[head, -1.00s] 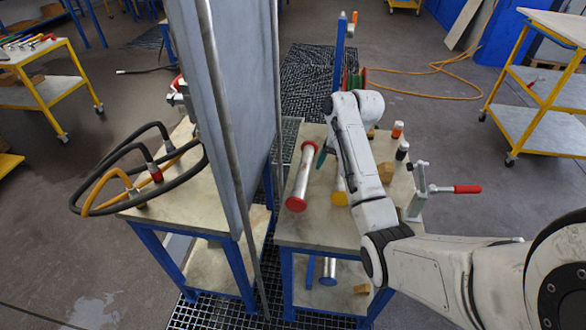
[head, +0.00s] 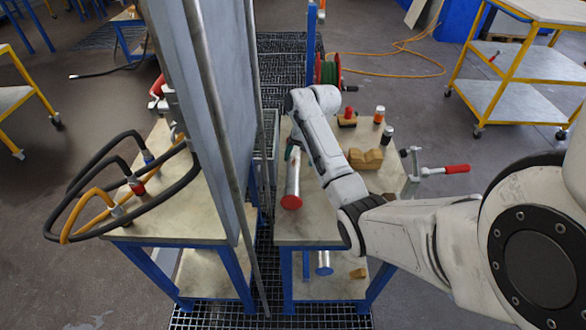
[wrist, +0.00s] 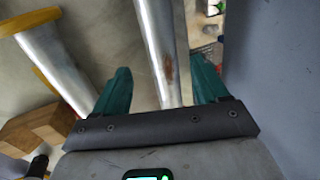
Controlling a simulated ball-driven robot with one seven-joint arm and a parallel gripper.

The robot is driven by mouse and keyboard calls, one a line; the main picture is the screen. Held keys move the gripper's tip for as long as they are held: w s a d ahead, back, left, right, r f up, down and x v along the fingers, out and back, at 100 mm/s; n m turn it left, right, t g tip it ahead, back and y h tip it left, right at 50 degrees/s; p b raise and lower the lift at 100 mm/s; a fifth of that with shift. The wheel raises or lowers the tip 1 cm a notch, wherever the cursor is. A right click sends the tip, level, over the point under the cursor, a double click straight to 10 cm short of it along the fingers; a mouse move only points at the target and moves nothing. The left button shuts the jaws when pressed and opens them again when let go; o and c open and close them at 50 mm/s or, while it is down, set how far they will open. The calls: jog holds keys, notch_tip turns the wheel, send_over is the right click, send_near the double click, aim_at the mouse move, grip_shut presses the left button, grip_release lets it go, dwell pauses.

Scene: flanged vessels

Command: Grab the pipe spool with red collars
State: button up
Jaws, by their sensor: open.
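The pipe spool with red collars (head: 293,178) lies on the bench at the left of my arm in the head view. Its near red end shows; its far end is hidden behind my gripper (head: 291,152). In the wrist view, my gripper (wrist: 160,80) is open, with teal fingers on either side of a silver pipe (wrist: 158,45) with a rusty patch. No collar of this pipe shows there. Contact with the fingers cannot be told. A second pipe spool with yellow-orange collars (wrist: 53,60) lies to the left in the wrist view.
A tall grey panel (head: 205,110) stands close left of the bench (head: 310,228). Wooden blocks (head: 366,158), small capped bottles (head: 379,115) and a red-handled clamp (head: 440,171) sit on the right side. Another silver pipe (head: 324,263) is on the lower shelf.

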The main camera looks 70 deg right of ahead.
aim_at(295, 164)
jog(key=shift+w+d+x, duration=0.1)
jog(key=shift+x, duration=1.15)
jog(key=shift+w+d+x, duration=0.1)
jog(key=shift+w+x, duration=0.05)
jog(key=shift+x, duration=1.15)
jog(key=shift+r, duration=0.1)
grip_shut()
jog(key=shift+r, duration=0.1)
